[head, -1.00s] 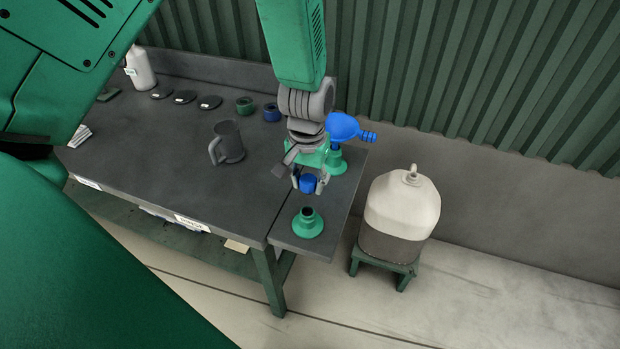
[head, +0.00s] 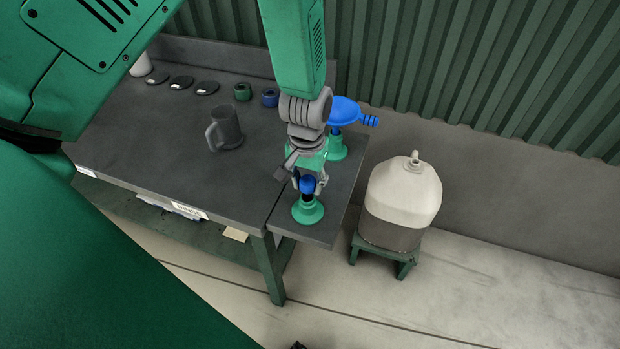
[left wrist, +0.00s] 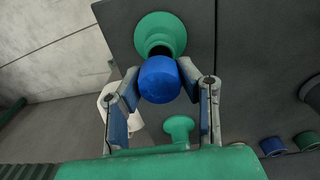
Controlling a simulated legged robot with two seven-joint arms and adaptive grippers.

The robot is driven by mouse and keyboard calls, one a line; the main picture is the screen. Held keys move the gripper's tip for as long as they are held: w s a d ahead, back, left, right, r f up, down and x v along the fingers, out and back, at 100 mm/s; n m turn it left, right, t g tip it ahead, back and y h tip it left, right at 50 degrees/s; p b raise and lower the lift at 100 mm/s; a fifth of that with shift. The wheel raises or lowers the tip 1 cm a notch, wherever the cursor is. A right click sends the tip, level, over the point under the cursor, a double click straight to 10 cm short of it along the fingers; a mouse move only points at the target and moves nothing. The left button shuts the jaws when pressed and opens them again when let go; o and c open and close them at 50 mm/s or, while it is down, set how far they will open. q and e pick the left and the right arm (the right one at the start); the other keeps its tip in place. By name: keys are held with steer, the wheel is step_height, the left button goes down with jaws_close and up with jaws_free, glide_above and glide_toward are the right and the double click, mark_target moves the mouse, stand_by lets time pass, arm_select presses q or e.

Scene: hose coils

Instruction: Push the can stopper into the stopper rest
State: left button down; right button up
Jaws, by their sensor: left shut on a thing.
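The can stopper (head: 307,185) is a small blue cap. My left gripper (head: 309,183) is shut on it. The stopper rest (head: 308,213) is a green flared stand near the front edge of the narrow bench section. In the head view the stopper appears just above the rest, with a dark part between them. In the left wrist view the stopper (left wrist: 159,79) sits between the fingers (left wrist: 160,82) and partly overlaps the dark opening of the rest (left wrist: 158,24). Whether its lower end is inside cannot be told. My right gripper is not in view.
A blue funnel (head: 345,110) rests on another green stand (head: 336,148) behind my gripper. A grey mug (head: 225,128), green ring (head: 243,92) and blue ring (head: 270,97) stand on the bench (head: 150,130). A pale can (head: 403,190) sits on a green stool (head: 384,255) at right.

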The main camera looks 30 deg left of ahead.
arm_select(q)
steer(key=shift+a+f, duration=0.15)
steer(key=shift+f, duration=0.05)
steer(key=shift+s, duration=0.1)
steer(key=shift+d+p, duration=0.35)
steer(key=shift+d, duration=0.05)
steer(key=shift+a, duration=0.1)
steer(key=shift+a, duration=0.2)
stand_by(0.4)
steer(key=shift+p, duration=0.45)
steer(key=shift+f+b, duration=0.7)
steer(key=shift+f, duration=0.7)
stand_by(0.7)
